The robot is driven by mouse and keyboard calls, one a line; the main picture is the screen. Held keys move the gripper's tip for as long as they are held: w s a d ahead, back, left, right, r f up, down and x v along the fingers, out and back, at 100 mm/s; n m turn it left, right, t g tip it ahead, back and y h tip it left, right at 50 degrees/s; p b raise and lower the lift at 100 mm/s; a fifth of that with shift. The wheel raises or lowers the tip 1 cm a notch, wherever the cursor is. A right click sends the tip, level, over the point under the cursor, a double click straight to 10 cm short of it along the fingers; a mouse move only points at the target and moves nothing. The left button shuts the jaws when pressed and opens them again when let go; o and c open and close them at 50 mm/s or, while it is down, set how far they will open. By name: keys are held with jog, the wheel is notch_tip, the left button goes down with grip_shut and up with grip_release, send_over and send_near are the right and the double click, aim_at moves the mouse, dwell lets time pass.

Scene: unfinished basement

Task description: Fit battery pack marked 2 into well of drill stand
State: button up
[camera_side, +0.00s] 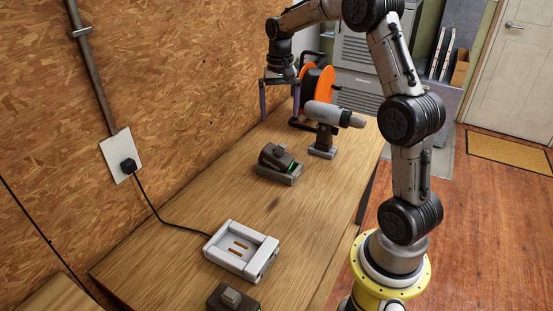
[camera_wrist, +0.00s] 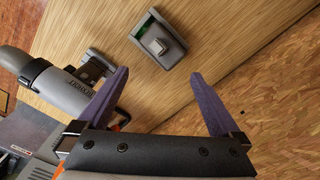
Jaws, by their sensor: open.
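My gripper (camera_side: 279,113) is open and empty, pointing down above the far part of the table, left of the drill. Its two purple fingers also show in the wrist view (camera_wrist: 160,75). A dark battery pack (camera_side: 278,158) with a green light sits low on the table in front of the drill; it shows beyond the fingertips in the wrist view (camera_wrist: 160,42). A second dark pack (camera_side: 232,298) with a grey top block is cut by the bottom edge. A pale, open-topped box (camera_side: 242,250) has two copper strips in its shallow well. I cannot read any number.
A grey drill (camera_side: 330,115) stands upright on the table. An orange reel (camera_side: 318,88) stands behind it. A black cable (camera_side: 158,215) runs from the wall plug to the pale box. The plywood wall (camera_side: 190,80) borders the table at left. Wood between box and green-lit pack is clear.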

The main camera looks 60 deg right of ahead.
aim_at(276, 149)
jog(key=f+n, duration=0.3)
jog(key=w+f+n, duration=0.1)
jog(key=f+n, duration=0.2)
jog(key=n, duration=0.1)
jog(key=f+n, duration=0.3)
jog(key=shift+w+n, duration=0.3)
jog(key=shift+s+a+f, duration=0.1)
jog(key=shift+s+f, duration=0.1)
jog(key=shift+f, duration=1.1)
jog(key=shift+s+a+f, duration=0.1)
jog(key=shift+s+f, duration=0.1)
jog(key=shift+f, duration=1.1)
jog(key=shift+r, duration=0.1)
grip_shut()
